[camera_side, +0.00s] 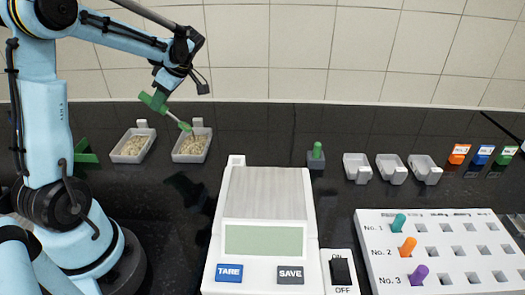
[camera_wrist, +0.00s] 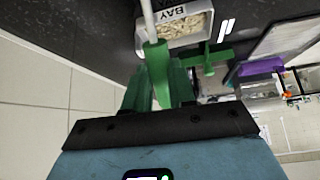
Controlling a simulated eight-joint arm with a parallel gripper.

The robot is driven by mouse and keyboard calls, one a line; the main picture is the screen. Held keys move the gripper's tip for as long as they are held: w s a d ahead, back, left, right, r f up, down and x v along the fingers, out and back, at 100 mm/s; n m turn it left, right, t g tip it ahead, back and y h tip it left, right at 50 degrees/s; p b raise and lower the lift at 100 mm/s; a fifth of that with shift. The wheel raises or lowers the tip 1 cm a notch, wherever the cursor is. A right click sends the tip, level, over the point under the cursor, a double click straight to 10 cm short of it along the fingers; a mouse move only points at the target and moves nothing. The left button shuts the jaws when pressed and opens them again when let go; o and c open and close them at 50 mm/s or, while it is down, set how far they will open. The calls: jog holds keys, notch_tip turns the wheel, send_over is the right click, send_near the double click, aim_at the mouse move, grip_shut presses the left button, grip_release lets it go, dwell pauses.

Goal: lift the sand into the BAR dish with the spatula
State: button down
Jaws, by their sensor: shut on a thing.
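My gripper (camera_side: 155,100) is shut on the spatula, which has a green handle (camera_wrist: 157,72) and a pale shaft (camera_wrist: 149,22). In the side view the spatula (camera_side: 175,117) slants down right, its green lower end at or just above the right sand tray (camera_side: 174,156). I cannot tell whether it touches the sand (camera_side: 190,146). A second sand tray (camera_side: 114,156) stands to its left. Three small white dishes (camera_side: 357,168) (camera_side: 391,169) (camera_side: 425,170) stand to the right; no BAR label is readable.
A white balance (camera_side: 228,225) with a steel pan (camera_side: 265,190) stands at the front middle. A black block with a green knob (camera_side: 316,151) is behind it. A numbered peg board (camera_side: 440,275) fills the front right. Coloured tags (camera_side: 459,153) stand at the back right.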

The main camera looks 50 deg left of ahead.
jog(key=shift+w+d+r+g+y, duration=0.5)
jog(key=shift+d+y, duration=0.1)
jog(key=shift+y, duration=0.1)
dwell(0.7)
jog(key=shift+d, duration=0.1)
jog(key=shift+w+d+r+g+y, duration=0.45)
jog(key=shift+w+d+g+y, duration=0.25)
jog(key=shift+d+y, duration=0.15)
dwell(0.9)
jog(key=shift+w+d+r+g+y, duration=0.15)
jog(key=shift+w+d+g+y, duration=0.25)
jog(key=shift+d+y, duration=0.15)
jog(key=shift+w+d+r+g+y, duration=0.15)
jog(key=shift+w+d+g+y, duration=0.15)
jog(key=shift+d+g+y, duration=0.15)
dwell(0.9)
